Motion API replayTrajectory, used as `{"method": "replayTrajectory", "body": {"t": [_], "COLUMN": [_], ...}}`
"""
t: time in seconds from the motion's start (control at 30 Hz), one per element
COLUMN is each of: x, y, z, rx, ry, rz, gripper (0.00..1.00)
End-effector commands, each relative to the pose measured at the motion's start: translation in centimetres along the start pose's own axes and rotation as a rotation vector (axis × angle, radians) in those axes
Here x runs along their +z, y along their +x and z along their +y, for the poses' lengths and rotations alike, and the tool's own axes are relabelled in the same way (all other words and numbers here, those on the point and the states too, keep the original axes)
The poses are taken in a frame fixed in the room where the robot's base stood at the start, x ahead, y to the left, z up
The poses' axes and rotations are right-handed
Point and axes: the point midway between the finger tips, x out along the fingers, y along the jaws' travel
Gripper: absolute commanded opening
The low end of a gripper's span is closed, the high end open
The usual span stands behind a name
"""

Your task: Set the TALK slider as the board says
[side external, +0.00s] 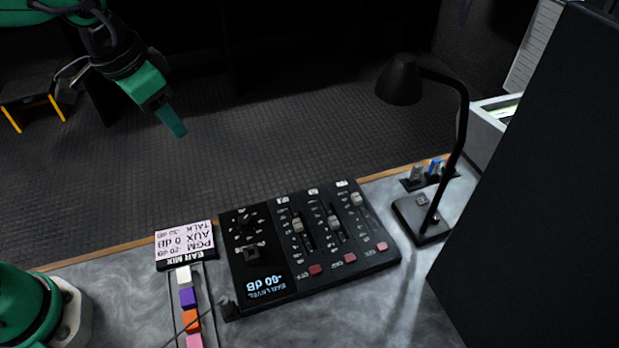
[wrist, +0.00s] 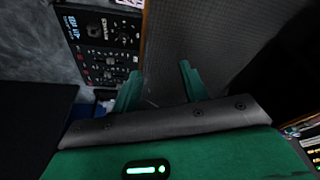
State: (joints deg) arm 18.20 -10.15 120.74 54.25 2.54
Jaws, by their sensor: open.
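The black mixer (side external: 275,219) lies on the grey desk, with a knob (side external: 252,254), a lit display reading about -60 dB and three sliders. The slider caps (side external: 298,226), (side external: 334,222) and (side external: 357,199) sit at different heights; the right one is farthest back. Their labels are too small to tell which is TALK. The EAR MIX board (side external: 186,244) is upside down in this view and lists PGM, AUX and TALK in dB; TALK's figure is unclear. My gripper (wrist: 158,84) is open and empty, high above and away from the mixer (wrist: 100,45).
A black desk lamp (side external: 403,80) stands right of the mixer, its base (side external: 421,218) close beside it. A strip of coloured blocks (side external: 188,298) lies to the left. A small rack (side external: 428,174) stands behind the lamp. A dark panel (side external: 540,180) blocks the far right.

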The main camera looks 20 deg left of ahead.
Motion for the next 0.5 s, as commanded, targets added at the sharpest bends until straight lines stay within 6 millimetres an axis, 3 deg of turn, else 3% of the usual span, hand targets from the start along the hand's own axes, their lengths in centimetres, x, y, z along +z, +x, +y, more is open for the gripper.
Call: {"method": "replayTrajectory", "body": {"t": [0.2, 0.5], "x": [-3.2, -6.3], "y": [3.0, 7.9], "z": [3.6, 9.3], "rx": [0.025, 0.050], "ry": [0.106, 0.247], "rz": [-0.069, -0.155], "gripper": [0.44, 0.44]}}
